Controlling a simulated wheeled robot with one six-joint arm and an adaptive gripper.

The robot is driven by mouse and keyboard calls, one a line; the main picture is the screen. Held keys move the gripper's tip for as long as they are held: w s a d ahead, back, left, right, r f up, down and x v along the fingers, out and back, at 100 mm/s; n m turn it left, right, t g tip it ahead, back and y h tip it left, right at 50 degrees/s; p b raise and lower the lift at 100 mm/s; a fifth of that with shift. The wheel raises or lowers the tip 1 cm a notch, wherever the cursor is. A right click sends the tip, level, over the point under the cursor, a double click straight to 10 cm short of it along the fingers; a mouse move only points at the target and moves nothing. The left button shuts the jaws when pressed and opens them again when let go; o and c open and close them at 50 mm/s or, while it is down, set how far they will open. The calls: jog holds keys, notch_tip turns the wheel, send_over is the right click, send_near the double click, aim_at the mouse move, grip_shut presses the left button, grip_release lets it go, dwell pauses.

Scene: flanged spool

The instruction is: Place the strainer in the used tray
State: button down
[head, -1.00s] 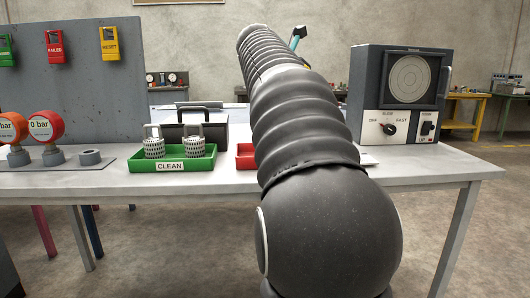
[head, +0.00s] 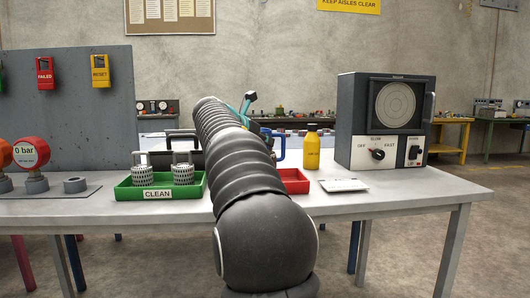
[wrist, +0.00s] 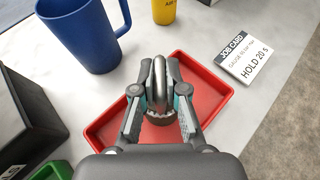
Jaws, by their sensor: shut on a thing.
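My gripper (wrist: 160,112) is shut on the strainer (wrist: 159,85), seen in the wrist view. The strainer has a grey metal loop handle and a brownish lower rim. It is over the red tray (wrist: 212,75); whether it touches the tray floor I cannot tell. The red tray also shows in the head view (head: 296,186), partly hidden by my arm. No label on it is readable. My gripper and the held strainer are hidden in the head view.
A green CLEAN tray (head: 125,192) holds two strainers, left of the red tray. A blue mug (wrist: 82,38), a yellow bottle (head: 312,148), a job card (head: 343,185) and a dark toolbox (wrist: 25,125) stand around. A grey test unit (head: 380,122) is at right.

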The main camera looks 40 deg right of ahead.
jog(key=shift+f, duration=1.3)
jog(key=shift+f+b, duration=0.2)
jog(key=shift+b, duration=0.1)
jog(key=c, duration=1.2)
grip_release()
jog(key=shift+r, duration=0.1)
jog(key=shift+r, duration=0.2)
jog(key=v, duration=1.2)
jog(key=shift+p, duration=0.45)
jog(key=shift+s+f, duration=0.1)
